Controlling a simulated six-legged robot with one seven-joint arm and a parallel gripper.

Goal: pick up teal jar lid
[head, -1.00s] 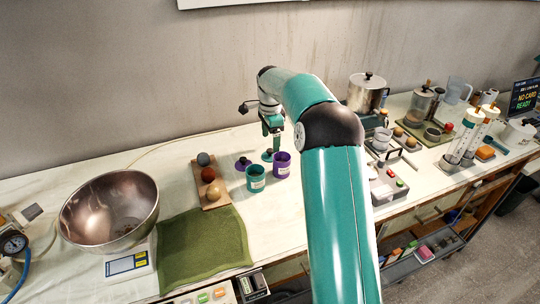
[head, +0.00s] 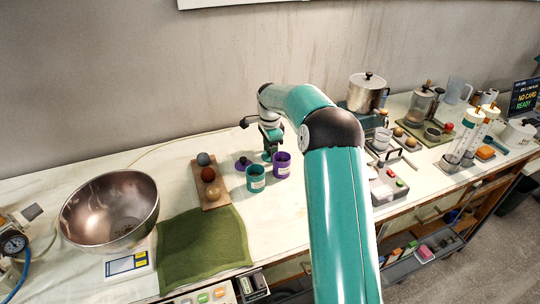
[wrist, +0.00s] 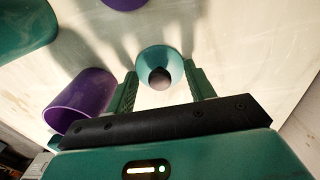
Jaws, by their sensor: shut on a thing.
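The teal jar lid (wrist: 152,57), a round disc with a dark knob, sits between the fingers of my gripper (wrist: 162,84) in the wrist view. The fingers are shut on it at the knob's two sides. In the head view my gripper (head: 270,149) is low over the table behind the jars, and the lid is mostly hidden there. I cannot tell whether the lid touches the table. The teal jar (head: 255,179) and the purple jar (head: 282,166) stand open just in front. The purple lid (head: 242,164) lies to the left.
A wooden board (head: 212,191) with several balls lies left of the jars. A green cloth (head: 203,250) and a metal bowl (head: 108,208) are further left. A device with buttons (head: 386,184) stands to the right. The table behind the jars is mostly clear.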

